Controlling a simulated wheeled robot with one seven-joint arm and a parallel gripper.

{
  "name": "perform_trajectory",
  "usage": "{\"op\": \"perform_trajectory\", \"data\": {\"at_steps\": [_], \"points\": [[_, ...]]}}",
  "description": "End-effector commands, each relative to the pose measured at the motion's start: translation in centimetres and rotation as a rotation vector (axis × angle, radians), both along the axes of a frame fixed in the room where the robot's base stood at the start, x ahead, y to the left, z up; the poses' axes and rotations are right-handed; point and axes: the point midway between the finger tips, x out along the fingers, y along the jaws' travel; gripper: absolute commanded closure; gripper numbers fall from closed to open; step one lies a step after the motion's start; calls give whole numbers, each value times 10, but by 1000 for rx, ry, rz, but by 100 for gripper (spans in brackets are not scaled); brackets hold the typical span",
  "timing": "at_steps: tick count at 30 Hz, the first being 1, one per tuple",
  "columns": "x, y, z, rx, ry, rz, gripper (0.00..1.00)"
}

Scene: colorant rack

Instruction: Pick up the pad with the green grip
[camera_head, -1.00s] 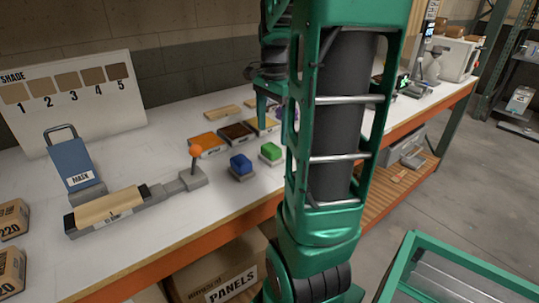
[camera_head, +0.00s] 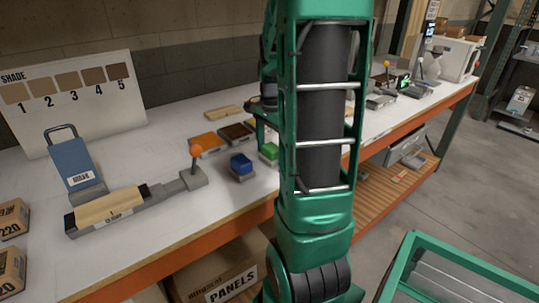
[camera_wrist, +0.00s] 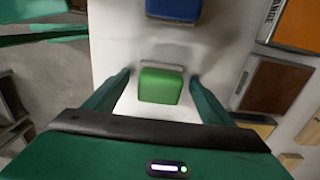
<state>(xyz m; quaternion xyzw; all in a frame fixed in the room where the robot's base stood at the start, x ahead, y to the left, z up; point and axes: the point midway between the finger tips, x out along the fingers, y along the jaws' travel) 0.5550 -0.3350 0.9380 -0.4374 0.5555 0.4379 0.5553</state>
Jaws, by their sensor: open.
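The pad with the green grip (camera_head: 268,151) sits on the white bench, partly hidden by my arm in the head view. In the wrist view its green grip (camera_wrist: 160,86) shows from above, with a grey edge behind it. My gripper (camera_wrist: 158,80) is open, with one finger on each side of the green grip and a gap at both sides. I cannot tell whether the fingertips are down at the grip's height. In the head view my arm hides most of the gripper.
The pad with the blue grip (camera_head: 241,166) stands close to the green one; it also shows in the wrist view (camera_wrist: 174,9). Orange (camera_head: 207,142) and dark brown (camera_head: 236,132) trays lie behind. An orange-knobbed lever (camera_head: 196,152) stands to the left.

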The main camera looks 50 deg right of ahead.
Motion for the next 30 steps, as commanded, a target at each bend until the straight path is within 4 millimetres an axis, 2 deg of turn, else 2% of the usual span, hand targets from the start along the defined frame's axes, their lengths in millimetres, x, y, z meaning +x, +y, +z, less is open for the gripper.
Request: {"op": "perform_trajectory", "data": {"at_steps": [2,6,8,20,25,28,30], "points": [[0,0,0,0,0,0,23],[0,0,0,0,0,0,57],[0,0,0,0,0,0,68],[0,-1,6,-1,-2,0,68],[0,0,23,-1,-2,0,68],[1,-1,43,-4,-4,0,68],[0,16,52,-2,-4,6,68]]}}
